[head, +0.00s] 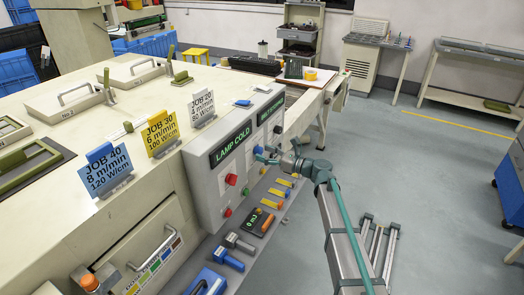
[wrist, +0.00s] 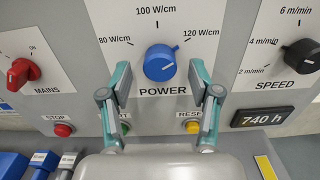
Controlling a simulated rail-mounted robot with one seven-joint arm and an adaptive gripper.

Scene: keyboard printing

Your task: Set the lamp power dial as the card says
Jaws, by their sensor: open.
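The blue power dial (wrist: 160,63) is on the grey panel in the wrist view, with marks for 80, 100 and 120 W/cm around it. Its pointer appears to lean up and right, towards 120 W/cm. My gripper (wrist: 160,80) is open, its fingers at the left and right of the dial and apart from it. My gripper also shows at the panel in the head view (head: 267,155). Three cards stand on the machine: blue JOB 40 (head: 107,170), 120 W/cm; yellow JOB 30 (head: 160,132), 100 W/cm; white JOB 20 (head: 202,106), 80 W/cm.
The red mains switch (wrist: 22,73) is left of the dial and the black speed dial (wrist: 300,54) right. The red stop button (wrist: 64,129) and yellow reset button (wrist: 192,127) sit below. A display reads LAMP COLD (head: 231,146).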

